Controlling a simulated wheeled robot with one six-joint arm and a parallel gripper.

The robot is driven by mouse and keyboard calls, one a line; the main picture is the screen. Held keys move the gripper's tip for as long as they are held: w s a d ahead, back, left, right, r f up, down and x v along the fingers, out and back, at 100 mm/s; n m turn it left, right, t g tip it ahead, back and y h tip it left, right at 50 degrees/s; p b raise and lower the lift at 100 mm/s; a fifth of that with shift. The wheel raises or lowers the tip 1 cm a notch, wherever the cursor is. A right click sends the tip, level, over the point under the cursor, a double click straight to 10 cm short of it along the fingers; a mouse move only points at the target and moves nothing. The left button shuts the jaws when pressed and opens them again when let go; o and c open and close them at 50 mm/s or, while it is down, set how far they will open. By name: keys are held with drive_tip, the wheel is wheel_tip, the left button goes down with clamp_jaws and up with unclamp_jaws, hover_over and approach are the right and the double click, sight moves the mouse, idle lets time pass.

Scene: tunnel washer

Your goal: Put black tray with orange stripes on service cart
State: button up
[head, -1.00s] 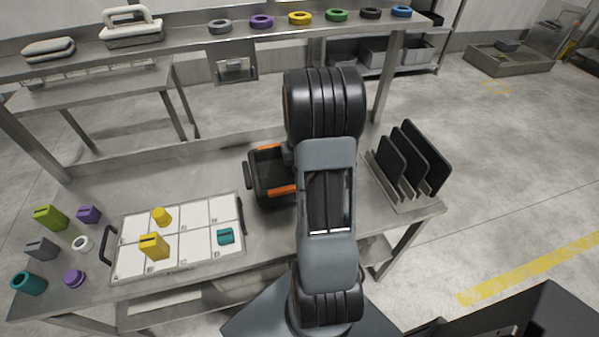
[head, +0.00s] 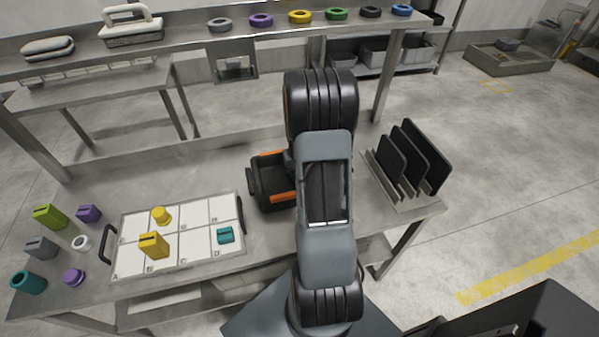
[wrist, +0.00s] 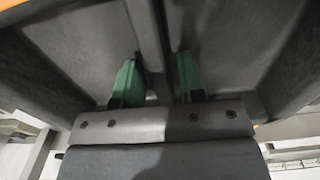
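The black tray with orange stripes (head: 272,198) is at the middle of the steel bench, partly hidden behind my arm in the head view. In the wrist view its dark grey inside (wrist: 80,45) fills most of the picture, with bits of orange at the edges. My gripper (wrist: 157,80) is down inside it. The contact itself is not clear. My gripper is hidden in the head view. I cannot make out a service cart.
A white gridded board (head: 185,265) with yellow and teal pieces lies left of the tray. Several coloured parts stand at the bench's left end. A rack with black plates (head: 405,165) stands at the right end. A raised shelf (head: 190,50) with coloured rings runs behind.

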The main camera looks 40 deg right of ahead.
drive_tip(key=shift+o, duration=0.2)
drive_tip(key=shift+r, duration=0.5)
wheel_tip(320, 180, up, 11)
drive_tip(key=a+r+n+t, duration=0.1)
drive_tip(key=a+r, duration=0.2)
drive_tip(key=a, duration=0.3)
drive_tip(key=s+a+r+n, duration=0.1)
drive_tip(key=a+r, duration=0.1)
drive_tip(key=a, duration=0.4)
drive_tip(key=shift+s+a+r+t+h, duration=0.3)
drive_tip(key=shift+a+r+t, duration=0.1)
drive_tip(key=shift+o, duration=0.5)
drive_tip(key=s+a+r+n+t, duration=0.1)
drive_tip(key=s+a+n+t, duration=0.1)
drive_tip(key=s+a, duration=0.5)
drive_tip(key=a+n, duration=0.1)
drive_tip(key=a, duration=0.2)
drive_tip(key=shift+a+r, duration=0.15)
drive_tip(key=shift+a, duration=0.2)
drive_tip(key=shift+s+a, duration=0.15)
drive_tip(key=shift+s, duration=0.1)
